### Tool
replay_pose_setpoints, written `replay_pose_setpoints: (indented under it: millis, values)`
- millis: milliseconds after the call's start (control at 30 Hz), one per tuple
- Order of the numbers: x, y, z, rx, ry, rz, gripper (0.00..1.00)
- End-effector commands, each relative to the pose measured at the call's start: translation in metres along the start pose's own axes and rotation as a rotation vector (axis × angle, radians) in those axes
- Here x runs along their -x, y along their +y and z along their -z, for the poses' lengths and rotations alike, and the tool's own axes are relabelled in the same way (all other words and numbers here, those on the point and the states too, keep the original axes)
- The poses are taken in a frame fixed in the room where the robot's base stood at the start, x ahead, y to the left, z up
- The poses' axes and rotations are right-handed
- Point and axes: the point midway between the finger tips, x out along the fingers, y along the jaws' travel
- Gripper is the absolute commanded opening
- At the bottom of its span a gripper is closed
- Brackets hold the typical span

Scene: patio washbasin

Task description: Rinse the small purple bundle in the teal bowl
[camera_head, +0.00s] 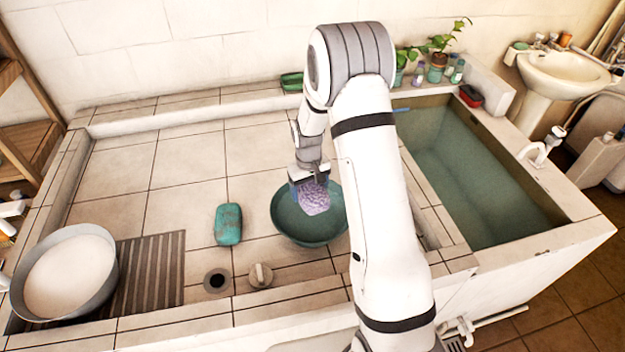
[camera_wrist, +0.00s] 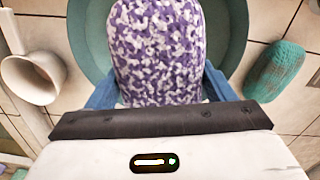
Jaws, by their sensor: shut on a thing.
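The small purple bundle (camera_head: 314,197) is speckled purple and white. My gripper (camera_head: 308,186) is shut on it and holds it over the teal bowl (camera_head: 281,221). In the wrist view the bundle (camera_wrist: 158,50) fills the middle, between my blue fingers. The rim of the teal bowl (camera_wrist: 88,40) shows around it. I cannot tell whether the bundle touches the water or the bowl. My arm hides the right part of the bowl in the head view.
A teal soap-like block (camera_head: 228,224) lies left of the bowl, near a drain hole (camera_head: 216,280) and a small knob (camera_head: 260,275). A grey basin (camera_head: 66,272) stands at far left by a ribbed board (camera_head: 150,272). A water-filled tank (camera_head: 480,180) is right.

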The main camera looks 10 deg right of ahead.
Motion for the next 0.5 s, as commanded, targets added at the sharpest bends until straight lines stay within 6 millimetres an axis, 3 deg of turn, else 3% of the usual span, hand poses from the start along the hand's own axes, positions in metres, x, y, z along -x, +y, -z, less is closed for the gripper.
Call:
replay_pose_setpoints:
  millis: [500]
  values:
    - [-0.042, 0.011, -0.002, -0.025, -0.001, 0.000, 0.56]
